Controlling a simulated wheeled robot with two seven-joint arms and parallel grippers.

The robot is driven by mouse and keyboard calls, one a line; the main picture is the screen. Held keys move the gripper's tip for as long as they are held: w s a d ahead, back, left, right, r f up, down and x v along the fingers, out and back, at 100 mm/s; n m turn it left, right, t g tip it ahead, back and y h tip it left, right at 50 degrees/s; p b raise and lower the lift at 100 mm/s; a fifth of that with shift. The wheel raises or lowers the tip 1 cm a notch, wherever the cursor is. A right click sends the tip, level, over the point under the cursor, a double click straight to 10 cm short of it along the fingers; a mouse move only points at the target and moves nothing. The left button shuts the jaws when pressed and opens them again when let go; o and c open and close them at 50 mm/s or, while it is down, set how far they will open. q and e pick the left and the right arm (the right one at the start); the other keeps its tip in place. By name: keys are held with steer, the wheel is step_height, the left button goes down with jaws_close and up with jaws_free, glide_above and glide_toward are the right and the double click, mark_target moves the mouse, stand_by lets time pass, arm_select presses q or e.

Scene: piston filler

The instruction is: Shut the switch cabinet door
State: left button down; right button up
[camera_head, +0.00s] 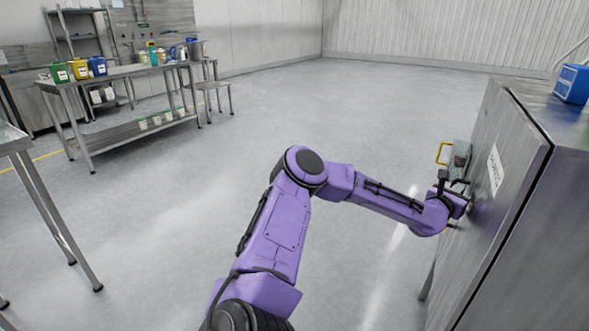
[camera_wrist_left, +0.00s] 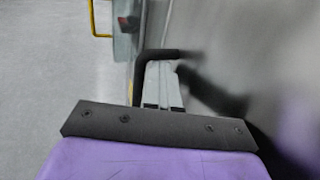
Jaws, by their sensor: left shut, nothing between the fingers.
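The switch cabinet (camera_head: 570,150) stands at the right edge of the head view. Its grey metal door (camera_head: 505,205) carries a white label, and a dark gap runs between the door and the cabinet body. I cannot tell exactly how far the door stands open. The door face also fills the right side of the wrist view (camera_wrist_left: 270,60). My left gripper (camera_head: 468,203) is shut and empty, close to the outer face of the door. In the wrist view its fingers (camera_wrist_left: 163,85) are beside the door; contact is unclear. My right gripper is not in view.
A yellow handle (camera_head: 441,153) on a grey-green unit (camera_head: 459,156) sits just beyond my left gripper. A blue box (camera_head: 572,84) rests on the cabinet top. Steel tables (camera_head: 120,70) with colored containers stand far left. The floor between is clear.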

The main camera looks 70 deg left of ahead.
arm_select(q)
steer(key=shift+d+r, duration=0.15)
steer(key=shift+r, duration=0.15)
steer(key=p+v, duration=0.1)
steer(key=v, duration=0.9)
steer(key=shift+s+f, duration=0.25)
steer(key=shift+s, duration=0.05)
